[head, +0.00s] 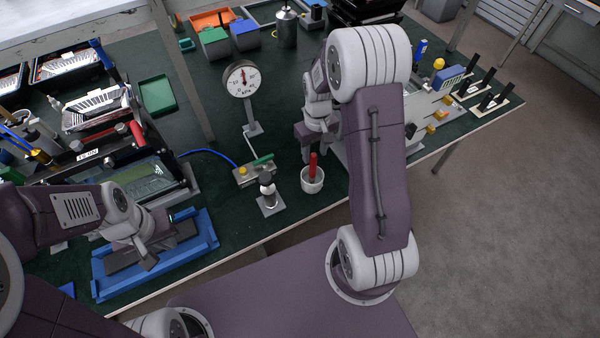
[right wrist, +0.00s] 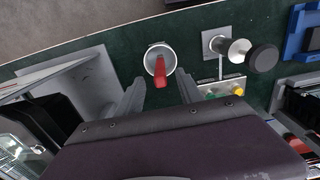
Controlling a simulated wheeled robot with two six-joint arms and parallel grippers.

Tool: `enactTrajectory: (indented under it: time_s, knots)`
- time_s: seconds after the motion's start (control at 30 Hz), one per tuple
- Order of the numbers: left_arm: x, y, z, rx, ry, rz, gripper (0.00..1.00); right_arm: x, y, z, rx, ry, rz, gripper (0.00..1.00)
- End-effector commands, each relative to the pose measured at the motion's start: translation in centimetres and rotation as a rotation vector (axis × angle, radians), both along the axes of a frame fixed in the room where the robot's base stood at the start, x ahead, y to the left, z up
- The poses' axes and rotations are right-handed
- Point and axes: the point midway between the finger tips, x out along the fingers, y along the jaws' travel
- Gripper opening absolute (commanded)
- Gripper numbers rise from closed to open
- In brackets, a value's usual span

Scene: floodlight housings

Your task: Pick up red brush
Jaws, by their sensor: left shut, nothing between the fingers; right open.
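The red brush (head: 313,164) stands handle up in a small white cup (head: 312,184) on the green table mat, near the table's front edge. In the right wrist view the brush's red handle (right wrist: 160,72) leans out of the white cup (right wrist: 161,52). My right gripper (right wrist: 158,92) is open, with its fingers on either side of the handle and apart from it. In the head view my right gripper (head: 308,150) is beside the brush, partly hidden by my arm. My left gripper (head: 150,258) is shut and empty over a blue tray at the lower left.
A dial gauge (head: 242,78) stands behind. The blue tray (head: 205,236) lies at left. A grey plate with yellow parts (head: 437,115) is at right.

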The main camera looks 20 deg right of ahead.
Motion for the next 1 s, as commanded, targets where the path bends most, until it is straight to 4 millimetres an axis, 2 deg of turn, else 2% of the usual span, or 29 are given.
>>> enactTrajectory:
  time_s: [0.07,0.3,0.5,0.77,1.0]
  knots:
    - [0.0,0.0,0.1,0.0,0.0,0.0,0.0,0.0,-0.1,0.0,0.0,0.0,-0.004,0.44]
    - [0.0,0.0,0.3,0.0,0.0,0.0,0.0,-0.1,0.0,-3.3,0.001,0.003,-0.003,0.44]
    - [0.0,0.0,0.5,0.0,0.0,0.0,0.0,0.0,0.0,-4.3,0.001,0.001,-0.002,0.44]
    - [0.0,0.0,1.1,0.0,0.0,0.0,0.0,0.3,0.3,-8.6,0.001,0.002,-0.002,0.44]
    - [0.0,0.0,1.1,0.0,0.0,0.0,0.0,0.4,0.3,-9.0,0.0,-0.002,-0.002,0.44]
